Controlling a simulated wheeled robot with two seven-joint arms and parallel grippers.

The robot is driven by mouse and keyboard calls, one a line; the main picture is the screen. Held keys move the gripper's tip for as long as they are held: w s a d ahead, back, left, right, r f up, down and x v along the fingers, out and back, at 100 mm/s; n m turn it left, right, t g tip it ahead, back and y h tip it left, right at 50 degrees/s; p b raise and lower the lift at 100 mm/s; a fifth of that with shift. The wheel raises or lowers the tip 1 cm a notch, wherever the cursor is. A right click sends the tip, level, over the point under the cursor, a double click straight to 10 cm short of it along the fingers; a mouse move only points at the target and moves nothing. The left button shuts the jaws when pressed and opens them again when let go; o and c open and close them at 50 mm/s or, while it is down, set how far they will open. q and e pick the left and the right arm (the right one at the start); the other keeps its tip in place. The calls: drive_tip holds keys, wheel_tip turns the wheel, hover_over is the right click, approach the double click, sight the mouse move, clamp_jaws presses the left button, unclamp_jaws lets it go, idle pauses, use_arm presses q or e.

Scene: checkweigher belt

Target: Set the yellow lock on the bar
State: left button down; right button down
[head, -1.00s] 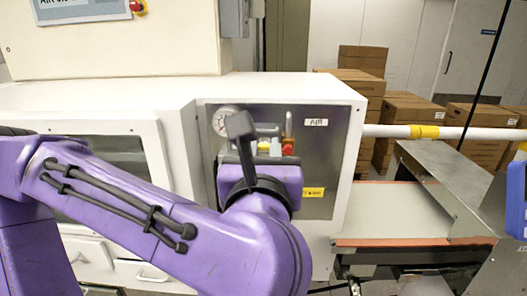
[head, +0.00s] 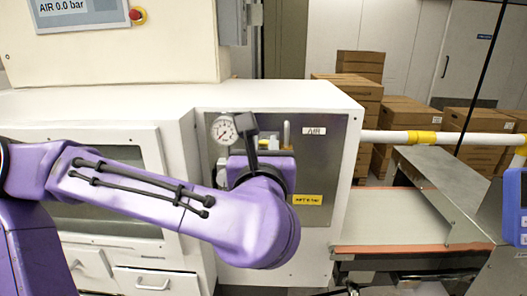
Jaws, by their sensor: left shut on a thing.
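My left gripper (head: 266,143) is in front of the steel air panel (head: 322,165), just right of the pressure gauge (head: 224,129). It is mostly hidden behind my purple wrist and a dark grey part. It is shut on a small yellow thing, apparently the yellow lock (head: 263,143), of which only a sliver shows. An upright metal bar (head: 286,133) stands on the panel just right of the gripper. Whether the lock touches the bar cannot be seen. My right gripper is not in view.
A display (head: 80,15) above reads AIR 0.0 bar, beside a red knob (head: 137,15). A yellow label (head: 307,199) is low on the panel. At the right are a conveyor belt (head: 390,220), a white rail (head: 470,139) and a blue device (head: 515,205). Cardboard boxes (head: 400,120) stand behind.

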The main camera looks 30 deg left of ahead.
sight(265, 136)
use_arm(q)
drive_tip(key=shift+x, duration=2.85)
drive_tip(key=shift+f+p+x, duration=0.15)
drive_tip(key=shift+p+x, duration=0.7)
drive_tip(key=shift+x, duration=1.9)
drive_tip(key=shift+f+p+x, duration=0.15)
drive_tip(key=shift+p+x, duration=0.7)
drive_tip(key=shift+x, duration=1.9)
drive_tip(key=shift+b, duration=0.4)
drive_tip(key=shift+f, duration=0.1)
